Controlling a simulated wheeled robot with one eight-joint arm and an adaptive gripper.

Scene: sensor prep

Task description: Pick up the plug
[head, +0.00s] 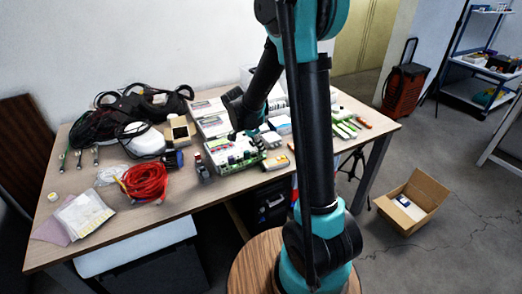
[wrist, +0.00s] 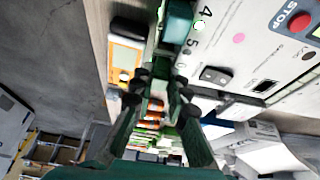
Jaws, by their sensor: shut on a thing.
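My gripper (wrist: 161,80) reaches over the edge of a white control unit in the wrist view. In the head view my gripper (head: 240,133) is low over the same unit (head: 222,148), at its green connectors. Its fingers are closed on a small piece among the green terminals, which I take to be the plug. The fingers hide most of it, so its shape and whether it is clear of the unit cannot be told. The control unit (wrist: 240,45) shows printed numbers and a red STOP button (wrist: 301,21).
A yellow-framed meter (wrist: 125,52) lies close beside the unit; it also shows in the head view (head: 275,162). A red cable coil (head: 145,182), black cables (head: 95,128) and small tools crowd the table (head: 150,215). An open cardboard box (head: 408,205) stands on the floor at right.

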